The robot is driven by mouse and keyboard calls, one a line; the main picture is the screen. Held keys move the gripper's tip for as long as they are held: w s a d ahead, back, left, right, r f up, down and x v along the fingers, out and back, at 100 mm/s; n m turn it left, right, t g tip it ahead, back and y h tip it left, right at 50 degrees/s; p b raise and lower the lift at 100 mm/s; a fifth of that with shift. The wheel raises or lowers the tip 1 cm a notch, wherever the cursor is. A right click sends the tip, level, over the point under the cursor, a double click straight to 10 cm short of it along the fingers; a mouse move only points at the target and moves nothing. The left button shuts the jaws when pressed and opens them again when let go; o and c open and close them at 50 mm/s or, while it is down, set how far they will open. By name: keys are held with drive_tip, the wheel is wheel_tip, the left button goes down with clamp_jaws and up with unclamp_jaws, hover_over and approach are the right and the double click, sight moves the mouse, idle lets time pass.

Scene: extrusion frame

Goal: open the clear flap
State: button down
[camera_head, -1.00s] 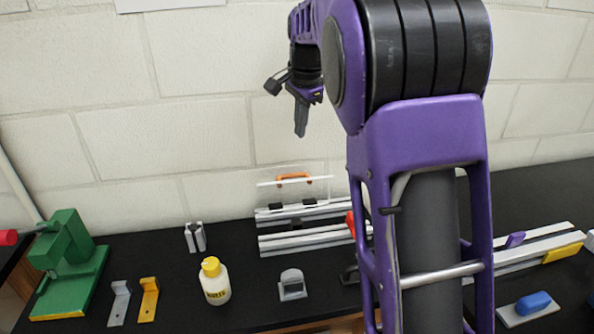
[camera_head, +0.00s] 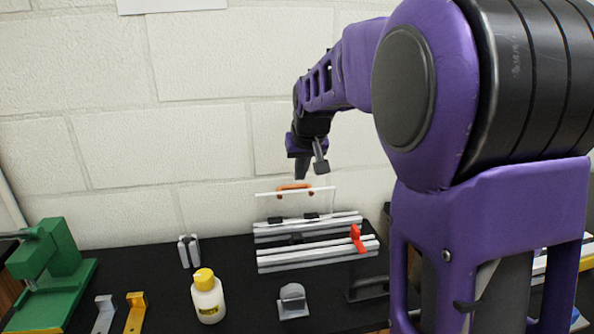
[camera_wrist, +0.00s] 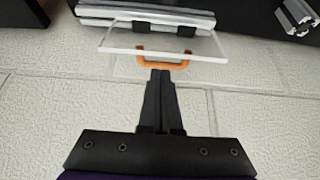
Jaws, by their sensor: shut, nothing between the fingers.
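The clear flap (camera_head: 318,204) stands upright at the back of an aluminium extrusion frame (camera_head: 320,252), near the wall. An orange handle (camera_head: 294,187) is fixed near its top edge. Two black hinges (camera_head: 310,216) join its lower edge to the rear rail. My gripper (camera_head: 302,174) points down just above the handle, shut and empty. In the wrist view, the fingertips (camera_wrist: 161,72) are close to the orange handle (camera_wrist: 163,64), with the clear panel (camera_wrist: 165,42) beyond. I cannot tell whether they touch the handle.
A red clamp lever (camera_head: 357,239) is on the front rail. A white bottle with yellow cap (camera_head: 208,297), a grey block (camera_head: 292,301) and a short extrusion piece (camera_head: 189,251) stand on the black table. The wall is close behind the flap.

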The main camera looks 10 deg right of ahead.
sight(298, 195)
drive_tip(key=x, duration=0.6)
drive_tip(key=shift+b, duration=0.3)
drive_tip(key=shift+s, duration=0.1)
